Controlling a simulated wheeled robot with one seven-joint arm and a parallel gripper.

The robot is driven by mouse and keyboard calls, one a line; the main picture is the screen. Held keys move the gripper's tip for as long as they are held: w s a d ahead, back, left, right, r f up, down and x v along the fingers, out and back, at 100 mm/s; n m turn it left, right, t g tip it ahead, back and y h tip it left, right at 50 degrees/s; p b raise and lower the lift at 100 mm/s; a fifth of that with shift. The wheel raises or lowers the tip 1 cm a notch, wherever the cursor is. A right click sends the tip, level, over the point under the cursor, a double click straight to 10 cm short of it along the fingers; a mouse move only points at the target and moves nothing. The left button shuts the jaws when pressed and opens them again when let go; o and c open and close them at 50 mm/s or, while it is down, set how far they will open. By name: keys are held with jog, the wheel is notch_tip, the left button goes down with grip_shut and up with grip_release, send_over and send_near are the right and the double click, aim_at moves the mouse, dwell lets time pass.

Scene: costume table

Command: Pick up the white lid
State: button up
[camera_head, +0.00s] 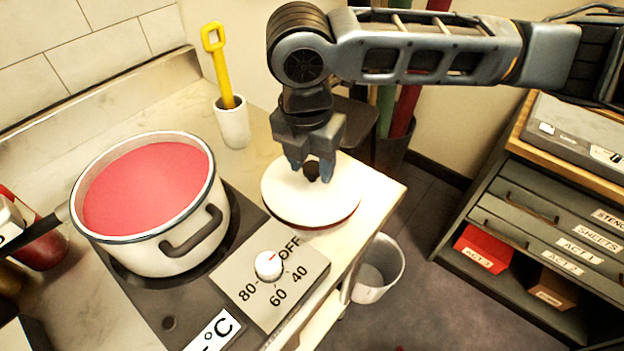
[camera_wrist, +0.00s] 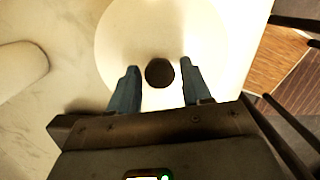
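The white lid (camera_head: 335,195) is a round disc lying flat on the counter, right of the pot, with a dark knob (camera_head: 312,171) at its middle. Its rim looks dark red underneath. My gripper (camera_head: 311,174) points down over the lid. Its two blue fingers stand apart on either side of the knob. In the wrist view the lid (camera_wrist: 122,40) fills the upper middle, and the knob (camera_wrist: 159,72) sits between the open fingertips of my gripper (camera_wrist: 158,72). A gap shows on both sides of the knob. The lid's near part is hidden by my gripper in the wrist view.
A white pot (camera_head: 165,257) of red liquid stands on the hotplate at left, its handle towards the lid. A white cup (camera_head: 233,124) holding a yellow tool stands behind. The counter's edge is close on the lid's right, with a bucket (camera_head: 385,265) below.

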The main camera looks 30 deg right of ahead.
grip_shut()
jog(key=shift+r, duration=0.1)
dwell(0.5)
